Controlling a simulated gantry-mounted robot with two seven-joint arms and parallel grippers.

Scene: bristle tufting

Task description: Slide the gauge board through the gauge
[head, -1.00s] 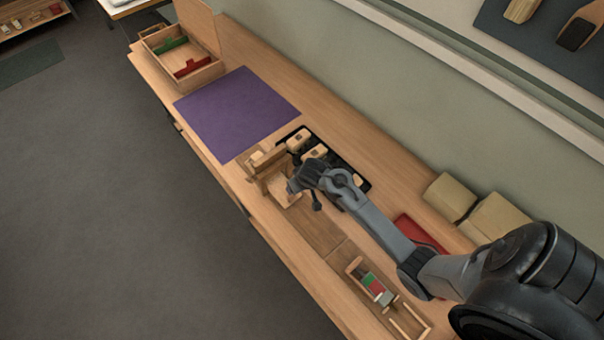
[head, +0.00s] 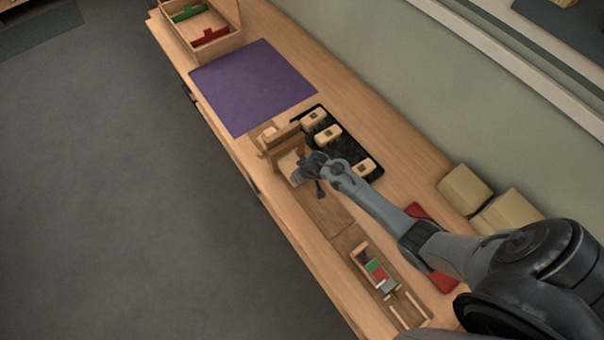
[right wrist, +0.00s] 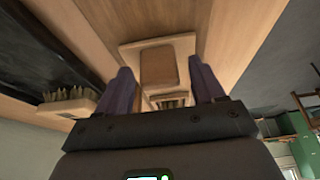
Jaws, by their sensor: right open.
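The gauge (head: 285,138) looks like a brown wooden upright on the bench, just beyond my right gripper. A pale wooden piece (head: 288,161), probably the gauge board, lies against its near side. My right gripper (head: 303,176) is open beside this pale piece. In the right wrist view, a pale board with a darker brown panel (right wrist: 158,68) shows beyond and between the two open fingers (right wrist: 160,78). Bristles (right wrist: 172,102) show below it, between the fingers. I cannot tell whether the fingers touch the board. My left gripper is not in view.
A black tray (head: 345,150) with several pale bristle blocks lies right of the gauge. A purple mat (head: 252,85) lies beyond it. A small wooden tray (head: 362,258) with coloured pieces is nearer. A red item (head: 445,281) lies by my right arm.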

